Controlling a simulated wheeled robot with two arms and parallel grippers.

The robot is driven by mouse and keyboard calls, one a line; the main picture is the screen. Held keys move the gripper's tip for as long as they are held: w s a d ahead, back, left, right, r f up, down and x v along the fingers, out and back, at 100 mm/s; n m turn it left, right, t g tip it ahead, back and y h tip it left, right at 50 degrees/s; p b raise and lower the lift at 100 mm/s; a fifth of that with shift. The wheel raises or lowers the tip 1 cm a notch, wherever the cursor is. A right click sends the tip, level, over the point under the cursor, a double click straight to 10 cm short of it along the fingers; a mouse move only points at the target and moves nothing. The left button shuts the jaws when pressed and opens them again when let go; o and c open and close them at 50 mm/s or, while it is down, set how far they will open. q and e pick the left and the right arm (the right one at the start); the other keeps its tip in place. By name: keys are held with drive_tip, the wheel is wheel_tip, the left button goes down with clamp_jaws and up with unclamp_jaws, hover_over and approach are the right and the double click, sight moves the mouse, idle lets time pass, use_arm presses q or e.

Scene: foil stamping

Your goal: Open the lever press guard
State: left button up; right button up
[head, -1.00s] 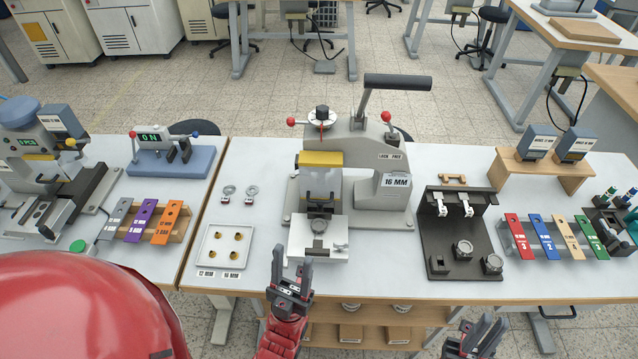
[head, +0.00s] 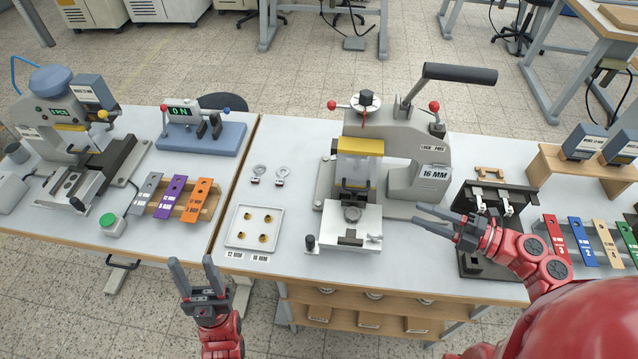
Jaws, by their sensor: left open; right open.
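The lever press (head: 410,150) stands on the table in the middle of the head view, with a black lever handle (head: 460,73) and a "16 MM" label. Its guard (head: 358,171) is a clear panel under a yellow top strip (head: 361,146), hanging down in front of the press head. My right gripper (head: 425,219) is open and empty, to the right of the press's front base, its fingers pointing left. My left gripper (head: 194,272) is open and empty, low in front of the table edge, left of the press. Neither gripper appears to touch the guard.
A white tray (head: 233,237) with several brass pieces lies left of the press. A black fixture (head: 480,262) stands right, partly behind my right arm. Coloured bars on racks lie at both sides. Two small ringed parts (head: 258,174) lie near the tray.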

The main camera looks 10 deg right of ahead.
sight(358, 189)
drive_tip(key=p+x, duration=0.5)
drive_tip(key=x, duration=1.1)
drive_tip(key=shift+w+d+f, duration=0.15)
drive_tip(key=shift+w+f, duration=0.05)
drive_tip(key=shift+w+a+f, duration=0.15)
drive_tip(key=shift+w+a, duration=0.15)
drive_tip(key=shift+a, duration=0.15)
clamp_jaws()
drive_tip(key=shift+f, duration=0.1)
